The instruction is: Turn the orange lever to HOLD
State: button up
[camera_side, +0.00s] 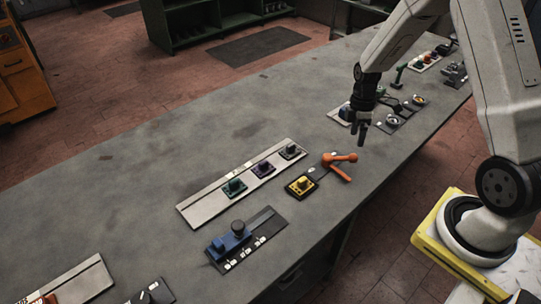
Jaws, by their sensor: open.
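The orange lever (339,169) stands on a small dark plate near the middle right of the workbench, in the side view. It has a rounded arm across its top and a leg slanting down to the right. Any HOLD label near it is too small to read. My gripper (362,133) points down above the bench, beyond the lever and up and to the right of it in the picture. It is open, with nothing seen between its fingers, and it is apart from the lever.
A yellow-and-black knob unit (301,185) sits just left of the lever. A pale panel (205,207) with green, purple and grey knobs lies farther left. A blue slider unit (236,240) is nearer. More control plates (393,122) lie behind my gripper. The bench's left middle is clear.

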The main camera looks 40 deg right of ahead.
aim_at(354, 155)
jog(key=shift+s+a+f, duration=0.15)
jog(key=shift+s+f, duration=0.05)
jog(key=shift+f, duration=1.05)
jog(key=shift+s+a+f, duration=0.15)
jog(key=shift+f, duration=1.05)
jog(key=shift+s+a+f, duration=0.15)
jog(key=shift+s+f, duration=0.05)
jog(key=shift+f, duration=1.05)
jog(key=shift+c, duration=0.2)
grip_shut()
